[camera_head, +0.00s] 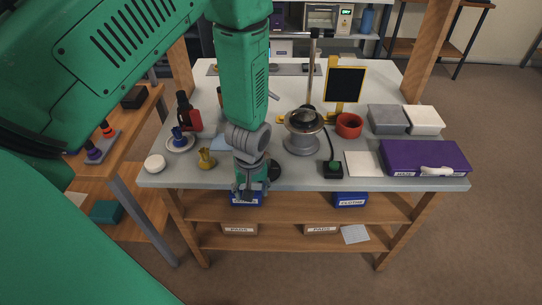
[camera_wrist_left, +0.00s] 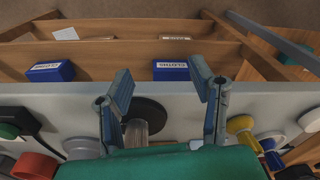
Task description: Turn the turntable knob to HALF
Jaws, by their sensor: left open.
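A grey round stand (camera_head: 303,138), which looks like the turntable, carries a dark lens-like part near the table's middle. I cannot make out a knob with a HALF mark on it. A black disc (camera_head: 274,171) lies near the front edge, partly behind my left gripper. In the left wrist view the black disc (camera_wrist_left: 158,113) shows with a grey cylinder (camera_wrist_left: 136,132) over it, between the fingers. My left gripper (camera_head: 248,193) points down at the table's front edge, open and empty; its spread fingers (camera_wrist_left: 166,88) show in the wrist view. My right gripper is out of view.
A black box with a green button (camera_head: 333,171) stands right of the disc, with a red bowl (camera_head: 349,125) behind. A purple case (camera_head: 425,157) fills the right. Shelves with blue bins (camera_head: 350,200) lie below.

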